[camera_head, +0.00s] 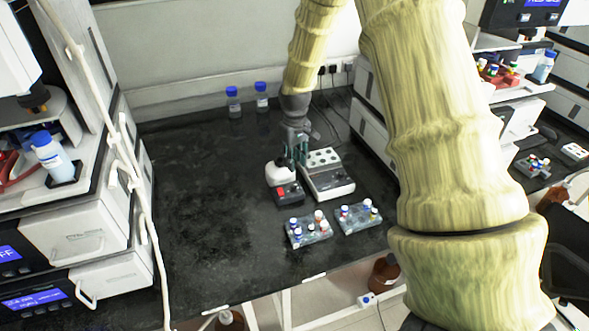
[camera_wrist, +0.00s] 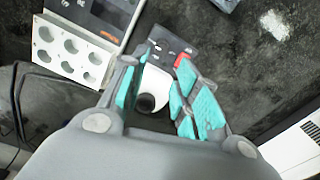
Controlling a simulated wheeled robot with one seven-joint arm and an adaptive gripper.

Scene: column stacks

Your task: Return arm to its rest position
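My gripper (camera_head: 299,157) is over the dark bench in the head view, at the end of my arm, which reaches down from the top. It is just above a small white and black device with a red patch (camera_head: 288,193) and beside a white block with round holes (camera_head: 325,170). In the wrist view my gripper (camera_wrist: 163,62) has its teal-padded fingers apart. The white device with a black round knob (camera_wrist: 152,92) shows in the gap between them, below. I see nothing held. Whether the fingers touch the device is not clear.
Two racks with small capped vials (camera_head: 310,233) (camera_head: 358,218) stand near the bench's front edge. Two blue-capped bottles (camera_head: 233,102) (camera_head: 261,97) stand at the back wall. White instruments (camera_head: 113,252) flank the bench at left. The bench's left part is clear.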

